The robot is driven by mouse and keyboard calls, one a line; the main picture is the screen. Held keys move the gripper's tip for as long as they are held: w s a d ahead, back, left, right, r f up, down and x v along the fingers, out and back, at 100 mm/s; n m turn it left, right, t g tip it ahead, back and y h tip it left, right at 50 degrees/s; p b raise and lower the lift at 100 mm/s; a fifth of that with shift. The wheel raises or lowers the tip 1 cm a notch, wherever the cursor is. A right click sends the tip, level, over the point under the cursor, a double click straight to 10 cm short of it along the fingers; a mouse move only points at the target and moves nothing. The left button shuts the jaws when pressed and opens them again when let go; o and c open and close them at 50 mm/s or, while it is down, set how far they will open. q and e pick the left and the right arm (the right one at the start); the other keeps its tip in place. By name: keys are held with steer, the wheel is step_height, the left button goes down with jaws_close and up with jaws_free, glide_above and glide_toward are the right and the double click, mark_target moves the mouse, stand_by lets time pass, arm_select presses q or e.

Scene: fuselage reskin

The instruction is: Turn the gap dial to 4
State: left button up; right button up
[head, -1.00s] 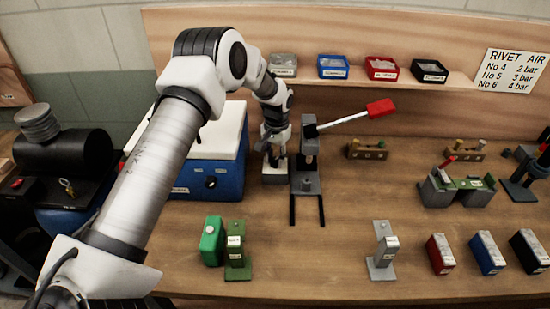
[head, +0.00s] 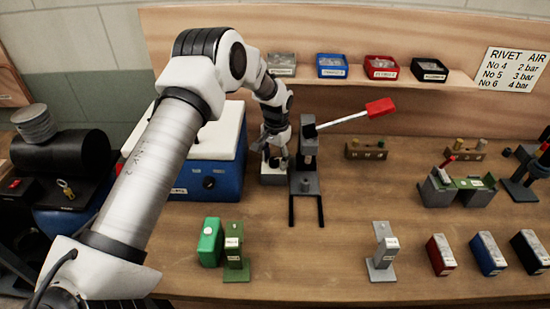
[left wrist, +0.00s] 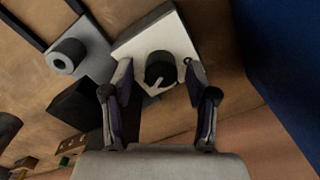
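The gap dial (left wrist: 160,68) is a round black knob with a pale pointer mark, on top of a pale block (left wrist: 134,50). In the head view this block (head: 273,180) stands between the blue box and the lever press. My left gripper (head: 275,152) is above the block, pointing down. In the left wrist view its two fingers (left wrist: 159,72) are apart, one on each side of the dial, with visible gaps. I cannot tell their height over the dial. The scale numbers are too small to read. My right gripper is not in view.
The press (head: 307,165) with a red-tipped lever (head: 380,107) stands close on the right of the block. A blue box (head: 215,180) with a white lid is close on the left. Green (head: 236,258) and grey (head: 382,258) stands are nearer the front. The front middle bench is clear.

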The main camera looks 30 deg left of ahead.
mark_target(276, 159)
arm_select(q)
step_height(276, 159, up, 12)
steer(key=shift+d, duration=0.15)
steer(key=shift+r, duration=0.1)
stand_by(0.5)
